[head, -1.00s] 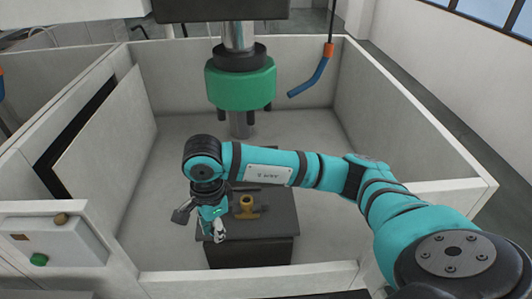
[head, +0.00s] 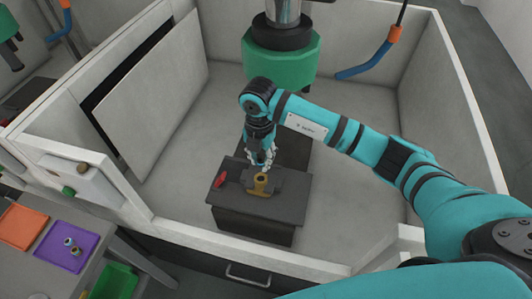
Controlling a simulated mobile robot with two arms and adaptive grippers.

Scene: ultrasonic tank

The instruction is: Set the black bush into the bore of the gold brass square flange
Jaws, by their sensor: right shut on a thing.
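The gold brass square flange (head: 264,188) sits on a dark block (head: 255,231) inside the white tank, with its round collar and dark opening facing up. My right gripper (head: 262,165) points down just behind the collar, very close to it. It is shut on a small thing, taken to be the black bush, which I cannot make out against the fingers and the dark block. Whether this thing touches the flange, I cannot tell. My left gripper is not in view.
A red object (head: 219,179) lies left of the flange on the block. A green cylindrical head (head: 282,62) hangs behind my right arm. White tank walls (head: 440,110) surround the block. Outside at left are an orange tray (head: 22,227) and a purple tray (head: 66,247) holding small coloured parts.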

